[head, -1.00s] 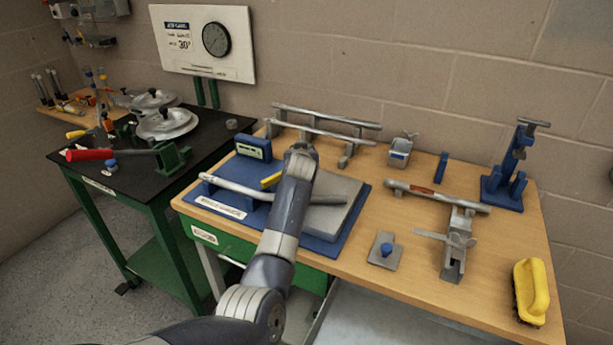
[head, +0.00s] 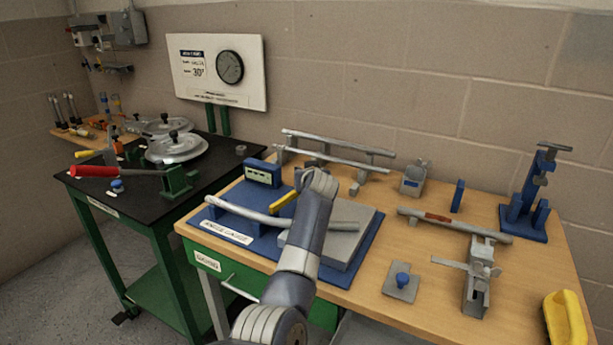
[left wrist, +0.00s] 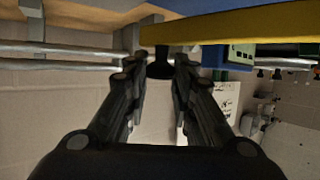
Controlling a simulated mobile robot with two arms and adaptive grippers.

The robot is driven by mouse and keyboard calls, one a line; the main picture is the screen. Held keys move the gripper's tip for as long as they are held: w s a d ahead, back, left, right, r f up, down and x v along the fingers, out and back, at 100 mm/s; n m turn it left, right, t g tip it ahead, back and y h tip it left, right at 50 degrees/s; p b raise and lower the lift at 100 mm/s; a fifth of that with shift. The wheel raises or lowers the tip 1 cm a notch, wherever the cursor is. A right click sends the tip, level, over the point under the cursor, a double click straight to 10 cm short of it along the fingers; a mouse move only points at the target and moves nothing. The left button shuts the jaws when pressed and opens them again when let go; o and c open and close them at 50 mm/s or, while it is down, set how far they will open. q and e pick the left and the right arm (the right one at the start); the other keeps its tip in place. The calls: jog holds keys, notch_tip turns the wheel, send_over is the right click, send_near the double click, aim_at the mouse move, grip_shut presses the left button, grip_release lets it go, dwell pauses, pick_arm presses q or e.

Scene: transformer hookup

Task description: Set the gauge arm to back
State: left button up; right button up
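The angle gauge's blue base (head: 262,243) is on the wooden bench, with a curved grey pipe (head: 245,212) and a grey block (head: 352,231) on it. Its yellow arm (head: 283,201) shows partly, its right end hidden behind my left wrist. In the left wrist view the yellow arm (left wrist: 235,27) runs along the top, and a black knob (left wrist: 160,66) lies between my left fingertips (left wrist: 161,70). The fingers are parted; I cannot tell whether they press on it. In the head view my left gripper is hidden behind its wrist. My right gripper is not in view.
A blue display box (head: 263,173) stands at the base's back left. A pipe rack (head: 340,150) is close behind my wrist. A clamp fixture (head: 480,275), a blue-knobbed plate (head: 402,283) and a yellow-handled tool (head: 566,320) are at right. A black-topped cart (head: 130,190) stands left.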

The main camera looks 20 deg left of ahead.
pick_arm(q)
jog(key=o, duration=0.4)
jog(key=shift+c, duration=0.2)
notch_tip(320, 180, up, 10)
jog(key=shift+c, duration=0.6)
